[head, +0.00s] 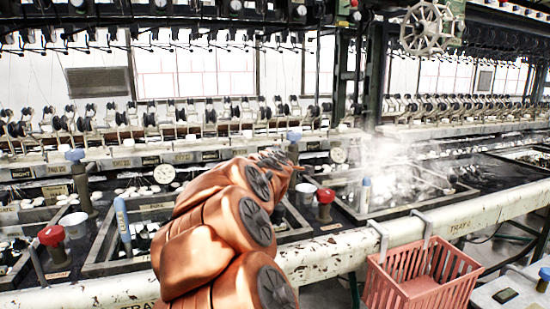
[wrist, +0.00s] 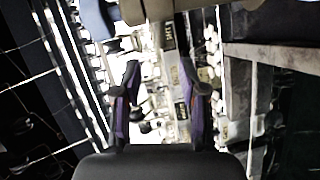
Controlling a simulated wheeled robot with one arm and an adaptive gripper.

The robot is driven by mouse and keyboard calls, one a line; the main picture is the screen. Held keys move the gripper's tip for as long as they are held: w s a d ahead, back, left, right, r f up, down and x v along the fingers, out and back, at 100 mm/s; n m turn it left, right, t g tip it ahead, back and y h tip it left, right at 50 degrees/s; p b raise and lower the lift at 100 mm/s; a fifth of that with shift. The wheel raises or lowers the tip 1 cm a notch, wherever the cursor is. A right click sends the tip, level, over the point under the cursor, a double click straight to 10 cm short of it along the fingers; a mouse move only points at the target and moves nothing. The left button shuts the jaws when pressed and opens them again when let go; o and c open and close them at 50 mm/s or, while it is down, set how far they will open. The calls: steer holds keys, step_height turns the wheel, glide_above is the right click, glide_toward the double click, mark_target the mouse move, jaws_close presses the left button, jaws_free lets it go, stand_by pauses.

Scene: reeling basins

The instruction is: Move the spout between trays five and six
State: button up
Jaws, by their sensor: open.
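My copper-coloured arm reaches from the bottom middle of the head view toward the back, and its far end hides my gripper there. In the wrist view my gripper (wrist: 160,100) is open, with its two dark, purple-sided fingers apart and nothing clearly between them. Beyond them are blurred labels and machine parts. I cannot tell for sure which part is the spout. A dark post with a blue cap (head: 294,137) stands just behind the arm's end. Another blue-capped post (head: 77,157) stands at the left. The right basin tray (head: 400,208) steams; the left basin tray (head: 105,262) is partly behind my arm.
A red-capped post (head: 325,198) and a white cup (head: 305,192) stand right of my arm. Another red cap (head: 51,236) is at the left. A pink basket (head: 420,280) hangs on the worn front rail (head: 345,250). Reeling machinery lines the back.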

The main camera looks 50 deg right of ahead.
steer(key=shift+d+p, duration=0.25)
steer(key=shift+p, duration=0.35)
steer(key=c, duration=0.3)
steer(key=p, duration=0.1)
steer(key=n+y+p, duration=0.1)
steer(key=p, duration=0.1)
steer(key=shift+w+d+f+t, duration=0.15)
steer(key=shift+w+d+t, duration=0.1)
steer(key=shift+d+t, duration=0.15)
steer(key=c, duration=0.3)
steer(key=n+y+p, duration=0.1)
steer(key=p, duration=0.1)
steer(key=f+t+y+p, duration=0.1)
steer(key=p, duration=0.2)
steer(key=shift+d+n, duration=0.25)
steer(key=shift+n, duration=0.15)
jaws_close()
steer(key=n+t+y+p, duration=0.1)
steer(key=p, duration=0.3)
steer(key=s+a+t+y+p, duration=0.1)
steer(key=p, duration=0.2)
steer(key=shift+s+f+n+p, duration=0.1)
steer(key=shift+s+n+p, duration=0.2)
steer(key=shift+n+p, duration=0.1)
steer(key=w+d+n+t+y+p, duration=0.1)
steer(key=w+d+t+y+p, duration=0.1)
steer(key=w+d+p, duration=0.3)
steer(key=shift+w+r+p, duration=0.25)
steer(key=shift+w+p, duration=0.55)
steer(key=shift+p, duration=1.25)
